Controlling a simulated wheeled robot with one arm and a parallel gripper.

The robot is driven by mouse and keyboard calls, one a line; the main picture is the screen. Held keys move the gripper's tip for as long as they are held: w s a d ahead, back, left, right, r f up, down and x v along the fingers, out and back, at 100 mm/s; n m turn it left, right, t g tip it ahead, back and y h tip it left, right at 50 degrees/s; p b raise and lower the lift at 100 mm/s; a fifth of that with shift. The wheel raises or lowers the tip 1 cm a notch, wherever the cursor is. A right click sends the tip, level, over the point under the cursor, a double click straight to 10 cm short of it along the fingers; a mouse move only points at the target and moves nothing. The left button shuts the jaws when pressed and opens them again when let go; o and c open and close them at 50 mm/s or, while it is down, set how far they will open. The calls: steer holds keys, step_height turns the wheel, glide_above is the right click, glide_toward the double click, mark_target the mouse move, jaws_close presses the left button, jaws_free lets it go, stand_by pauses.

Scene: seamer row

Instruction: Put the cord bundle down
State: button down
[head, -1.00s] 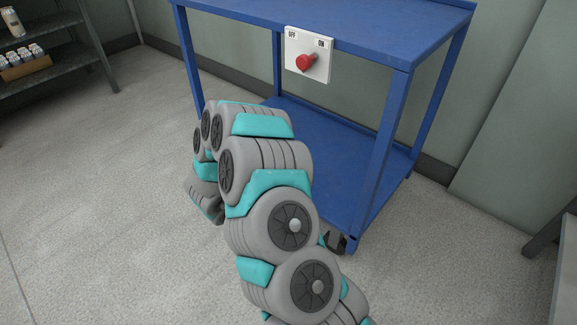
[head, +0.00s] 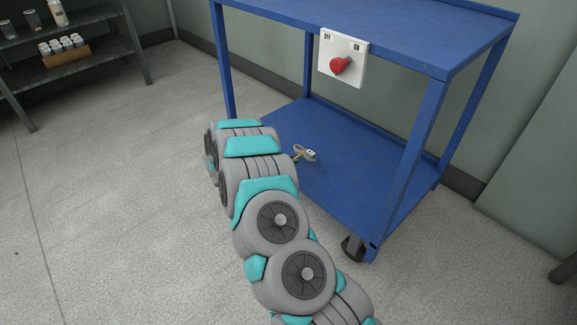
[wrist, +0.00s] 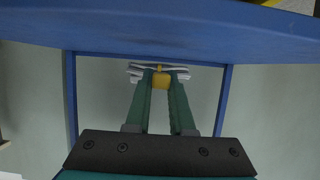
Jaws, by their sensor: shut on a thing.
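The cord bundle (wrist: 162,72), pale grey and white cord with a yellow middle, is between the green fingertips of my gripper (wrist: 162,84) in the wrist view. My gripper is shut on it. In the head view the bundle (head: 308,153) shows small past my arm, seen against the lower shelf of the blue cart (head: 365,165). Whether it touches the shelf I cannot tell. My arm hides most of the gripper in the head view.
A white switch plate (head: 328,68) with a red knob (head: 341,66), marked OFF and ON, hangs on the cart's upper edge. Blue posts frame the lower shelf, which is otherwise bare where visible. A grey rack (head: 95,62) with cans stands at the upper left.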

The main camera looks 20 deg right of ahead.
steer(key=shift+w+f, duration=0.25)
steer(key=shift+w, duration=0.4)
step_height(320, 180, down, 3)
steer(key=shift+f, duration=0.15)
steer(key=c, duration=0.8)
jaws_free()
